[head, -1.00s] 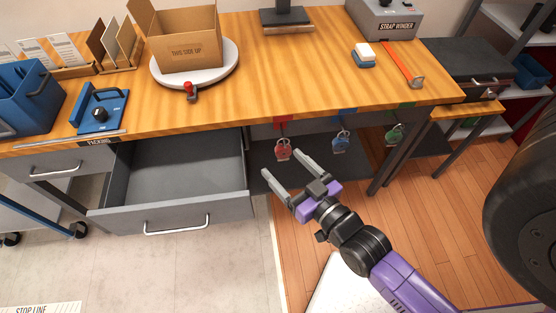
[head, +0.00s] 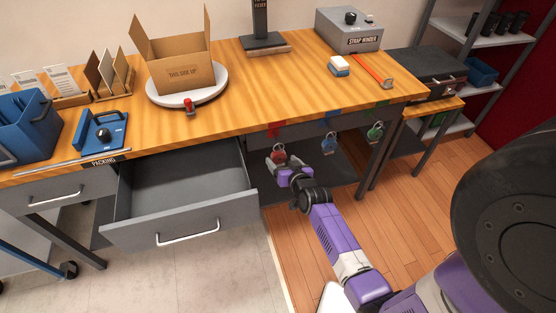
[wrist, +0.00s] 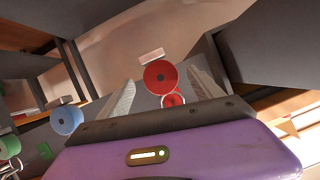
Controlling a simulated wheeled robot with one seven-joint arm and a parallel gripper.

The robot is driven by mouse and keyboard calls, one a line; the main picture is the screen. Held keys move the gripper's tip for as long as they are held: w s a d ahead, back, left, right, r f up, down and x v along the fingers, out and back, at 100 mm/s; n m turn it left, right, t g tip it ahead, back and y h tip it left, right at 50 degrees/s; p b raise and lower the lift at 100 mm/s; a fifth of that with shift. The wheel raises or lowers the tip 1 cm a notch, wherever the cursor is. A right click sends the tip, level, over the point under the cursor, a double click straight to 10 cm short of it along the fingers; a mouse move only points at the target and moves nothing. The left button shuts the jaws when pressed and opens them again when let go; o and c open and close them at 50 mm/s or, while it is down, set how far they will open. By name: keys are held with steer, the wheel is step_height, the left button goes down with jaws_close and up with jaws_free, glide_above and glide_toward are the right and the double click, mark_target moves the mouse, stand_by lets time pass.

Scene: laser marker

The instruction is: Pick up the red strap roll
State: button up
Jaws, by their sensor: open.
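The red strap roll (head: 279,155) hangs under the table's front edge, to the right of the open drawer. In the wrist view the red roll (wrist: 160,77) shows as a round red disc with a dark centre, and a smaller red and white ring lies just below it. My gripper (head: 279,165) is open at the red roll, its fingers partly hidden in the head view. In the wrist view the red roll appears between the two fingers, with gaps on both sides; I cannot tell how deep it sits between them.
A blue roll (head: 329,143) and a green roll (head: 375,132) hang to the right; the blue one also shows in the wrist view (wrist: 66,120). The open grey drawer (head: 180,223) juts out on the left. The wooden tabletop (head: 290,95) is above, with a box (head: 183,68) on a turntable.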

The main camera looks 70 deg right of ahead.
mark_target(276, 155)
steer(key=shift+b+x, duration=0.55)
steer(key=shift+x, duration=2.65)
steer(key=shift+a, duration=0.1)
steer(key=c, duration=1.5)
